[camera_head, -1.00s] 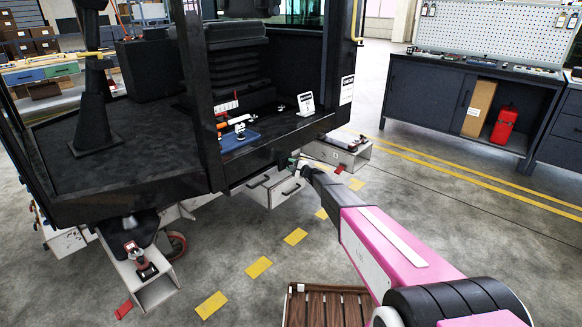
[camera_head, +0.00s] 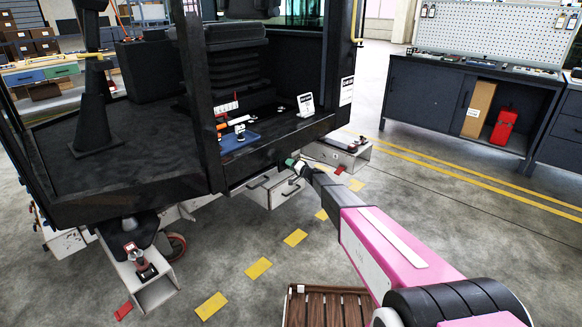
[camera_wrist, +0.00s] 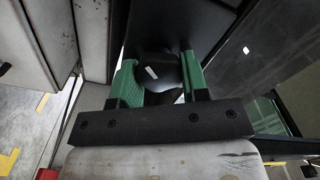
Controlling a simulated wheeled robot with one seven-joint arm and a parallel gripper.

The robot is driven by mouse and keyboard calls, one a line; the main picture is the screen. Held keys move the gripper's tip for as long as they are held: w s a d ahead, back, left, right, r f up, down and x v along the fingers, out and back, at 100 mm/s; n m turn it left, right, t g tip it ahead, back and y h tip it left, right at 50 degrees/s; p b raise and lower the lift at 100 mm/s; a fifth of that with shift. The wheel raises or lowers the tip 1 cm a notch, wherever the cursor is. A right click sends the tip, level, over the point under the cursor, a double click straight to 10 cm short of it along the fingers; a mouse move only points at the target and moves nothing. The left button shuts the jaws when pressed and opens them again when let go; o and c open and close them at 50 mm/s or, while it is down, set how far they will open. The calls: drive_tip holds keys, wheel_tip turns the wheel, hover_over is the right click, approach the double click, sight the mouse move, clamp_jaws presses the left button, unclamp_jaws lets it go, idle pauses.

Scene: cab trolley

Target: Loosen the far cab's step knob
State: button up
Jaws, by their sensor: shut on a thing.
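The step knob (camera_wrist: 158,72) is a round black knob with a small white mark, seen in the wrist view beneath a dark panel. My gripper (camera_wrist: 160,66) has green fingers on both sides of the knob and is shut on it. In the head view my gripper (camera_head: 292,163) is at the lower edge of the black cab (camera_head: 130,180), beside the light grey step box (camera_head: 287,188). The knob is hidden there behind my gripper and arm.
The cab stands on grey trolley supports (camera_head: 145,280). A slatted brown crate (camera_head: 325,308) is on the floor below my arm. A dark workbench (camera_head: 425,95) with a pegboard stands at the back right. Floor between has yellow markings and is clear.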

drive_tip(key=shift+s+n, duration=0.15)
drive_tip(key=shift+n, duration=0.75)
drive_tip(key=o, duration=0.9)
drive_tip(key=shift+d, duration=0.1)
drive_tip(key=v, duration=1)
drive_tip(key=shift+s+d, duration=0.2)
drive_tip(key=shift+s, duration=0.05)
